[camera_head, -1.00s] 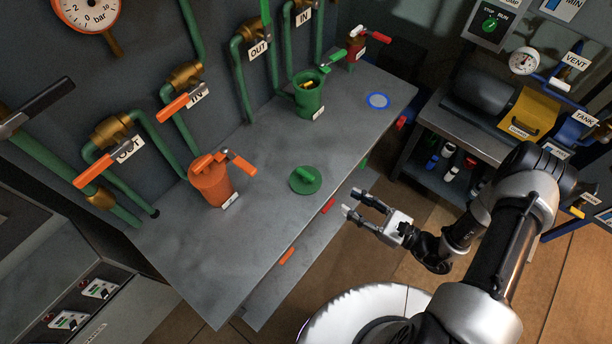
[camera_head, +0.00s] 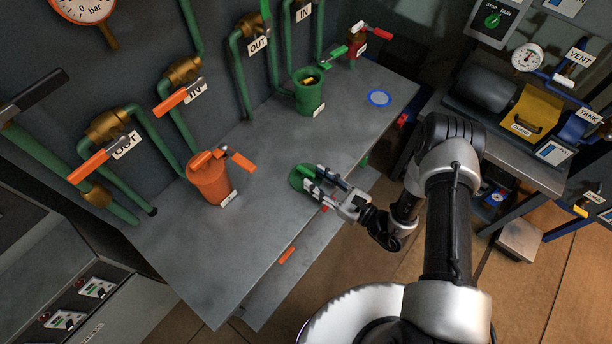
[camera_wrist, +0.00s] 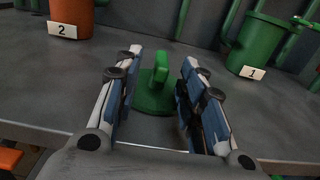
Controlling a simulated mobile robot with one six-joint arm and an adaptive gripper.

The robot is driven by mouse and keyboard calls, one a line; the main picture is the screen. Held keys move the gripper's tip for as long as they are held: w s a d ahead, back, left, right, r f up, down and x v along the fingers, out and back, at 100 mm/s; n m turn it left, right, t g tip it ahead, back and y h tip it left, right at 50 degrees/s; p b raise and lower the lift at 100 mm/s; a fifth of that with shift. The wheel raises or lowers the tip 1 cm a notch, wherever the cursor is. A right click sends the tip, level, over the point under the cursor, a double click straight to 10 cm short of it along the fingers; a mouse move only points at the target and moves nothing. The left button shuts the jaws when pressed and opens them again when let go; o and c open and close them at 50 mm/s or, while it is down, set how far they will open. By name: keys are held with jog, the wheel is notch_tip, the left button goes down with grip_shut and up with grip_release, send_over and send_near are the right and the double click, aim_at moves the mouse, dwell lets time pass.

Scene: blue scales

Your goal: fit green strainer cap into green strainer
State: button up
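The green strainer cap (camera_head: 299,177) lies on the grey bench near its front edge. In the wrist view the cap (camera_wrist: 154,95) is a round disc with a raised handle, seen between and beyond my two fingers. My gripper (camera_head: 318,180) is open at the cap; it also shows in the wrist view (camera_wrist: 157,75), fingers on either side of the handle with gaps. The green strainer (camera_head: 309,95) stands upright at the back of the bench, its top open with something yellow inside. In the wrist view the strainer (camera_wrist: 255,42) carries label 1.
An orange strainer (camera_head: 210,180) with its orange cap stands left on the bench, labelled 2 in the wrist view. A blue-ringed disc (camera_head: 379,98) lies at the bench's right end. Green pipes and valves line the wall. The middle of the bench (camera_head: 265,150) is clear.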

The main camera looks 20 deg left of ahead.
aim_at(298, 165)
jog(key=b+x, duration=0.1)
jog(key=x, duration=0.4)
jog(key=shift+w+r, duration=0.1)
jog(key=shift+c, duration=0.4)
grip_shut()
